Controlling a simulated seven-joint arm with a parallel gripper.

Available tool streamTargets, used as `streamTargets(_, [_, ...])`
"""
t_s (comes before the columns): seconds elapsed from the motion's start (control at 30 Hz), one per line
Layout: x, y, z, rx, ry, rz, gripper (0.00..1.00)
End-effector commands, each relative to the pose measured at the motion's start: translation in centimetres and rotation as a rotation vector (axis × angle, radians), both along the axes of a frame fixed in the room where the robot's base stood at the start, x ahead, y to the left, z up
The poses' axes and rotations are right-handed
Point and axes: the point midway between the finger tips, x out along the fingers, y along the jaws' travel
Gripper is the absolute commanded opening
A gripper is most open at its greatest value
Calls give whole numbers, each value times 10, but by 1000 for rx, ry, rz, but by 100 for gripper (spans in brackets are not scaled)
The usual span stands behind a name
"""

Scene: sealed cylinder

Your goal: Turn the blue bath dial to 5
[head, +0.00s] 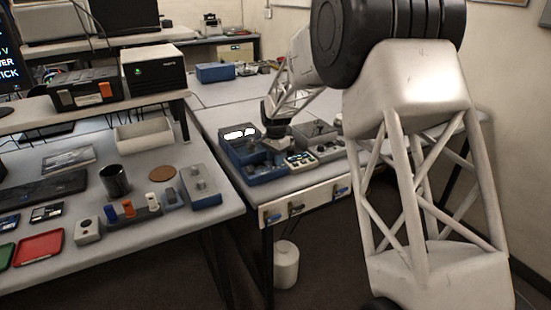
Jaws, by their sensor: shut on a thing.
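The blue bath (236,158) stands on the right-hand bench, with a bright white patch at its back. My gripper (275,132) points down at the bath's right back side. It is shut on what appears to be the blue bath dial. The dial is hidden by the fingers, and its number marks are too small to read.
A grey box (316,132) and a small device with white faces (300,159) stand close to the right of the bath. The left bench (110,225) holds a black cup (115,181) and a blue-grey box (201,187).

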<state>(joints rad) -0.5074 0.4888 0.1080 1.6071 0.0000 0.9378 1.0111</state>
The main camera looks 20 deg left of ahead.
Motion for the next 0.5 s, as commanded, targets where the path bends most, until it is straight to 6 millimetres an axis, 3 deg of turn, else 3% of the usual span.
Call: streamTargets(0.5, [0,0,1,0,-1,403,6])
